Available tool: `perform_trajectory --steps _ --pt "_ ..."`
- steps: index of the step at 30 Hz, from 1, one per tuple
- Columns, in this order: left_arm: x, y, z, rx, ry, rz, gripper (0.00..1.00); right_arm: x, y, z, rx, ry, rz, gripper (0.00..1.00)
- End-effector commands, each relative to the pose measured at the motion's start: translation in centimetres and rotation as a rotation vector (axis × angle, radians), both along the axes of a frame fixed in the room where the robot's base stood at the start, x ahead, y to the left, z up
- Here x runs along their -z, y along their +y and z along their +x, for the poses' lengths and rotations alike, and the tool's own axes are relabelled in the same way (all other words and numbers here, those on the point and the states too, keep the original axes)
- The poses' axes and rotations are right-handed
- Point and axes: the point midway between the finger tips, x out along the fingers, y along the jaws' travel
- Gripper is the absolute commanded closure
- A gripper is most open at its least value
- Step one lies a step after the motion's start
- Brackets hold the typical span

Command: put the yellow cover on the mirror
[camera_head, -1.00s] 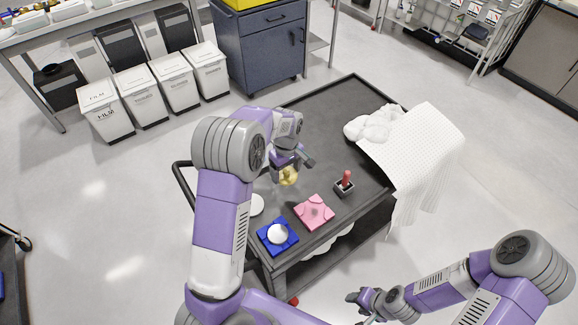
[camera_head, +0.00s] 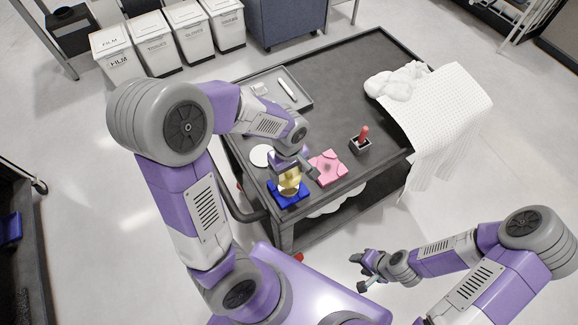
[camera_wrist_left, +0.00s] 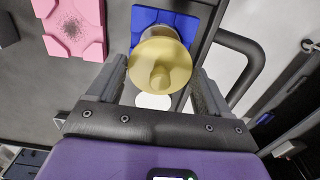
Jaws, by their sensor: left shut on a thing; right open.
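The yellow cover (camera_head: 290,179) is held in my left gripper (camera_head: 292,170), directly above the blue fixture (camera_head: 289,201). In the left wrist view the round yellow cover (camera_wrist_left: 160,66) with its knob sits between the two fingers of the left gripper (camera_wrist_left: 163,85). The blue fixture (camera_wrist_left: 185,27) lies behind it there. The mirror is mostly hidden by the cover; a pale rim shows under it, and I cannot tell whether they touch. My right gripper (camera_head: 364,272) is open and empty, off the cart's front right side.
A pink block (camera_head: 328,168) sits right of the blue fixture. A red-handled tool in a dark holder (camera_head: 361,142), a white disc (camera_head: 262,156), a grey tray (camera_head: 275,92) and white cloth (camera_head: 440,110) are on the black cart (camera_head: 335,75). The cart's middle is clear.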

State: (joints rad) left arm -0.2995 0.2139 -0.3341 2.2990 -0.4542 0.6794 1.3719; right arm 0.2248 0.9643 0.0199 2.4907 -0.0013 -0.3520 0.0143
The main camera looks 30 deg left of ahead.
Motion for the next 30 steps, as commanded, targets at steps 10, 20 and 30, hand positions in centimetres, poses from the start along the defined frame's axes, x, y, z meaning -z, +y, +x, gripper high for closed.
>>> perform_trajectory --steps 10,20,30 --pt "3.6 0.0 0.0 0.0 0.001 0.001 0.49 3.1 0.0 0.0 0.0 0.0 0.0 0.52" --pt "5.6 0.0 0.0 0.0 0.001 0.001 0.49 4.8 0.0 0.0 0.0 0.0 0.0 0.52" --pt "5.5 0.0 0.0 0.0 0.001 0.001 0.49 4.7 0.0 0.0 0.0 0.0 0.0 0.52"
